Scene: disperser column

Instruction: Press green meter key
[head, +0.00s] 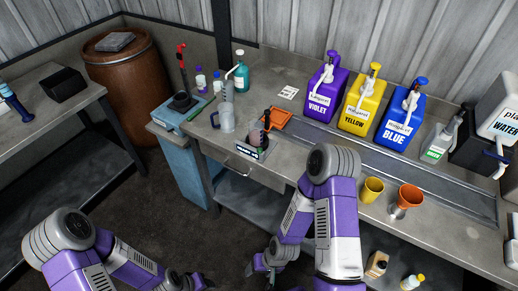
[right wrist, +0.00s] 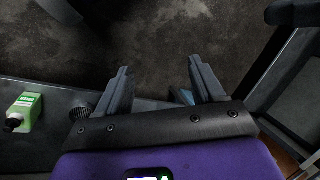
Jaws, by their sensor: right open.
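I cannot make out a green meter key in either view. A grey dispenser with a green label (head: 435,141) stands at the right end of the counter's back row. A small stand with a blue label plate (head: 247,153) and a dark cup is at the counter's front edge. My right gripper (head: 258,266) is low in front of the counter, below its top. In the right wrist view my right gripper (right wrist: 158,66) is open and empty over dark floor. My left gripper is barely visible at the bottom edge of the head view, its jaws unclear.
Violet (head: 325,95), yellow (head: 363,103) and blue (head: 400,118) dispensers line the counter. A yellow cup (head: 372,189) and an orange cup (head: 410,196) stand near its front edge. A green bottle (right wrist: 25,110) lies left in the wrist view. A barrel (head: 130,80) stands at the back left.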

